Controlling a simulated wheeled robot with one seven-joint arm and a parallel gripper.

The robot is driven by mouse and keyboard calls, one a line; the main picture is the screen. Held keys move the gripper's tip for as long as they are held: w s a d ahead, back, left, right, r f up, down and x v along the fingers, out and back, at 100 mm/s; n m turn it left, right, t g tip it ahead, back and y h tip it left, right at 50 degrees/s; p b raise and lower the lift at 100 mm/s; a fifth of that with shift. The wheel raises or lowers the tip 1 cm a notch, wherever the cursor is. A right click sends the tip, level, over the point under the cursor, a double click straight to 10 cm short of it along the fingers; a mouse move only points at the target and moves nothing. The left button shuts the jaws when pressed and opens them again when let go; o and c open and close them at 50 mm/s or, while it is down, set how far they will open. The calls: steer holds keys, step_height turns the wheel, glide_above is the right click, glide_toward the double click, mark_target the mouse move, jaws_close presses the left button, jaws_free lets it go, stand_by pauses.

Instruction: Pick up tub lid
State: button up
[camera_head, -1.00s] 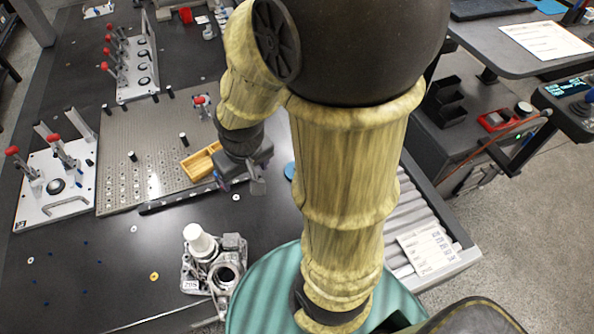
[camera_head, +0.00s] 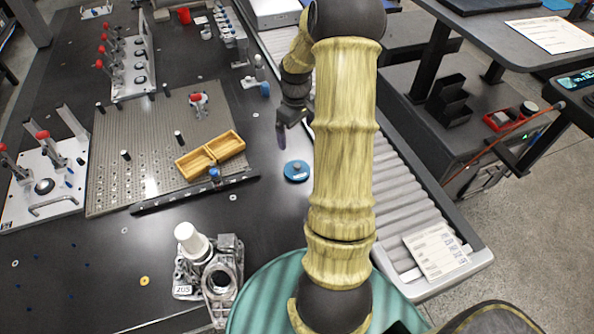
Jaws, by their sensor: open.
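The tub lid appears to be the round blue disc (camera_head: 297,171) with a small tan knob and a pale label. It lies flat on the dark table, just left of my arm. My gripper (camera_head: 292,132) hangs a little beyond and above the lid in the picture, apart from it. Its jaws are open with nothing seen between them. My arm links hide the area to the right of the lid.
A yellow two-part tray (camera_head: 211,156) lies left of the lid on a perforated plate (camera_head: 110,180). A metal casting with a white cap (camera_head: 218,280) stands nearer. A roller conveyor (camera_head: 405,195) runs along the right. Clear table surrounds the lid.

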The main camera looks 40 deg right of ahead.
glide_above(296, 165)
step_height(296, 165, down, 11)
steer(key=shift+s+f, duration=0.15)
steer(key=shift+f, duration=0.5)
steer(key=shift+d+f+p, duration=0.1)
steer(key=shift+f+p, duration=0.45)
steer(key=shift+f, duration=2.05)
steer(key=c, duration=0.9)
